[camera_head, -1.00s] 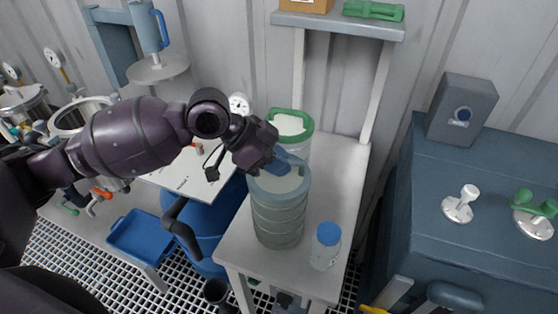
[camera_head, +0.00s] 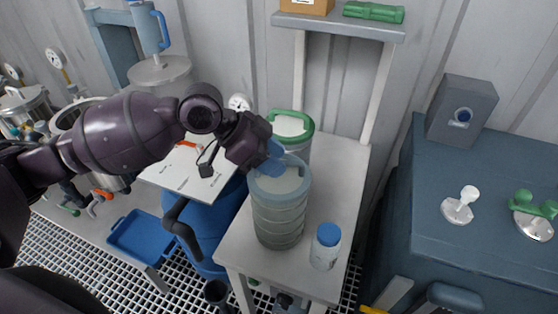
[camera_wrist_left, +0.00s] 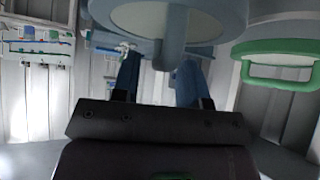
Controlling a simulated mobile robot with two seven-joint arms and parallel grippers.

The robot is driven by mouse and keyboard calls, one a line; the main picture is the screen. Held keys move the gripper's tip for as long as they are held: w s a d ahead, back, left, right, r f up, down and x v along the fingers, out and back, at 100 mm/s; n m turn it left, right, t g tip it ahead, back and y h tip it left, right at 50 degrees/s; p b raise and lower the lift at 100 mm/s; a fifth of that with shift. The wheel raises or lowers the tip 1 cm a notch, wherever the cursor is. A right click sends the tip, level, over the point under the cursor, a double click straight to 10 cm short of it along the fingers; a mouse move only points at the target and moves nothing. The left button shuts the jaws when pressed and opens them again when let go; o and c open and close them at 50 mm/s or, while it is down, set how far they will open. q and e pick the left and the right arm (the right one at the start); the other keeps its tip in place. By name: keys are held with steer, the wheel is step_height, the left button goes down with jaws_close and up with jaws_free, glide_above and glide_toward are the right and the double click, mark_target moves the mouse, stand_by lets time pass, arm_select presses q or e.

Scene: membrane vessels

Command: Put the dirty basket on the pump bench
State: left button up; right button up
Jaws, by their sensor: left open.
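A tall, murky grey-green ribbed basket (camera_head: 279,215) with a blue-grey rim stands upright on a white bench (camera_head: 240,245). In the left wrist view its rim (camera_wrist_left: 232,22) crosses the top, with a blue-grey handle bar (camera_wrist_left: 173,42) in front of the gap between my fingers. A second, paler basket with a green handle (camera_head: 290,120) stands behind. My right gripper does not show.
A blue-capped bottle (camera_head: 325,248) stands right of the murky basket. A shelf (camera_head: 340,25) rises behind the bench. A blue-grey bench (camera_head: 440,215) at right has small fittings and some bare top. A blue tray (camera_head: 140,235) lies at left.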

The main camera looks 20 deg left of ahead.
arm_select(q)
steer(key=v, duration=1)
steer(key=shift+r+p, duration=0.15)
steer(key=shift+p, duration=0.3)
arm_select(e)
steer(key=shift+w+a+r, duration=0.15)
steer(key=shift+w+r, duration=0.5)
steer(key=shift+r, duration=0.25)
arm_select(q)
steer(key=shift+a, duration=0.15)
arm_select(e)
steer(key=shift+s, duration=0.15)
